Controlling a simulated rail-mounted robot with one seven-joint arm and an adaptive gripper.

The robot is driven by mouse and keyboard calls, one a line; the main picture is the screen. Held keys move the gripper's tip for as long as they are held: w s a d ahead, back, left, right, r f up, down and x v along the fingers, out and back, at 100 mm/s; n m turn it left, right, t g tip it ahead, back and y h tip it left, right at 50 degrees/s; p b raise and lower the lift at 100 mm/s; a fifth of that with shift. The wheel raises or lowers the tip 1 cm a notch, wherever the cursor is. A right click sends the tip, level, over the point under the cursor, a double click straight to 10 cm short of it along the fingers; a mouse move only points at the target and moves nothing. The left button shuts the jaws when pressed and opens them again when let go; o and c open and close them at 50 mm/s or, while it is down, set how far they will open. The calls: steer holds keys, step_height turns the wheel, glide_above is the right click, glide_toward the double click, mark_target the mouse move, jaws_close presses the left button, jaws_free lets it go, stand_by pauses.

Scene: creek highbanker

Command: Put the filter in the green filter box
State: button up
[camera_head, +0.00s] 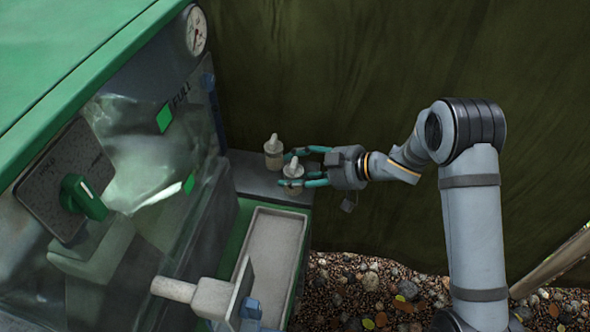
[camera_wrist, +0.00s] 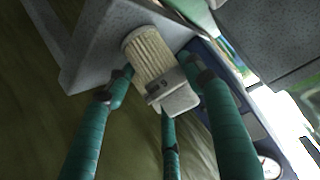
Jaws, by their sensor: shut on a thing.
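My gripper (camera_head: 294,169) has teal fingers and is shut on a pale filter (camera_head: 293,170) with a knob on top. In the wrist view the filter (camera_wrist: 150,60) is cream and ribbed with a grey cap, between my fingers (camera_wrist: 160,82). It is over the end of a grey ledge; I cannot tell if it touches it. A second, similar pale piece (camera_head: 273,158) stands upright on the ledge just behind. A green-edged box (camera_head: 240,250) with a long pale inside, apparently the green filter box, lies in front of the ledge, nearer the camera.
The green machine (camera_head: 70,60) with a clear front panel, a round gauge (camera_head: 196,31) and a green-handled knob (camera_head: 88,198) fills the left. A grey fitting (camera_head: 208,297) juts over the box's near end. Pebbles (camera_head: 370,285) lie below right; a dark green sheet hangs behind.

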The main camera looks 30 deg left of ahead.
steer(key=o, duration=1.2)
steer(key=shift+o, duration=0.2)
steer(key=shift+f+b, duration=0.25)
steer(key=shift+b, duration=0.15)
steer(key=p+v, duration=0.1)
steer(key=v, duration=0.8)
steer(key=shift+r, duration=0.25)
steer(key=shift+w+d+r, duration=0.15)
steer(key=shift+d+r, duration=0.05)
steer(key=shift+d, duration=0.4)
steer(key=shift+c, duration=1.2)
